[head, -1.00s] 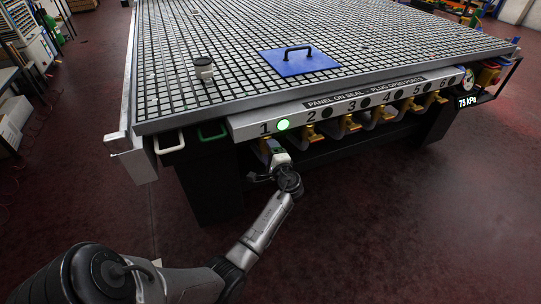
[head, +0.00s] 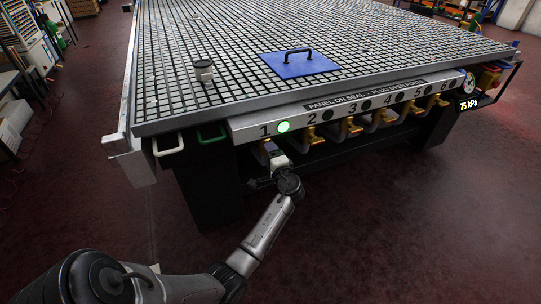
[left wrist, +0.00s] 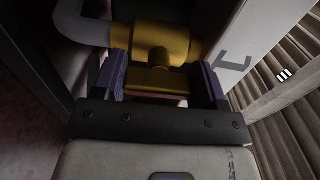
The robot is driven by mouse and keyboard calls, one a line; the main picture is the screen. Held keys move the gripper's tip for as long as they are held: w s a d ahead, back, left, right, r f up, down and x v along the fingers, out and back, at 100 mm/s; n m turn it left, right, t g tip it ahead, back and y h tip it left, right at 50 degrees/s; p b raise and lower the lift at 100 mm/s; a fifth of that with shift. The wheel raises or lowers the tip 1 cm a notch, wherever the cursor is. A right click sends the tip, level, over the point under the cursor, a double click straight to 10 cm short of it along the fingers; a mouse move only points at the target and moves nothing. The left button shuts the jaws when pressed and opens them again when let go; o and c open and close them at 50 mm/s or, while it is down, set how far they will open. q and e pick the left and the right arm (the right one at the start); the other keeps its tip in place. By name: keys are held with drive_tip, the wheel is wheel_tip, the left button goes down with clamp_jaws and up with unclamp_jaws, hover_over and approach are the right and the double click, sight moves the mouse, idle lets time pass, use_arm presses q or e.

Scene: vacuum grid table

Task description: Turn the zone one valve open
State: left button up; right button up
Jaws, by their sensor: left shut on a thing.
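The zone one valve is a brass body with a stubby brass handle (left wrist: 158,58), joined to a grey pipe in the left wrist view. My left gripper (left wrist: 160,84) is shut on this handle, with one purple finger on each side. In the head view my left gripper (head: 269,150) reaches under the table's front edge, just below the number 1, and hides most of the valve. The round lamp (head: 283,127) beside the 1 glows green. My right gripper is not in view.
Several more brass valves (head: 317,140) line the front under numbers 2 to 6, close to the right. A gauge display (head: 470,105) reads 75 kPa. A blue panel with a handle (head: 300,65) and a small pot (head: 203,70) sit on the grid table (head: 160,85).

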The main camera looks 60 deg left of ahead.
use_arm(q)
drive_tip(key=o, duration=0.9)
drive_tip(key=shift+o, duration=0.2)
drive_tip(key=shift+d+p, duration=0.3)
drive_tip(key=shift+d, duration=0.15)
drive_tip(key=s+d+p, duration=0.2)
drive_tip(key=d+p, duration=0.2)
drive_tip(key=d, duration=0.8)
drive_tip(key=shift+d, duration=0.4)
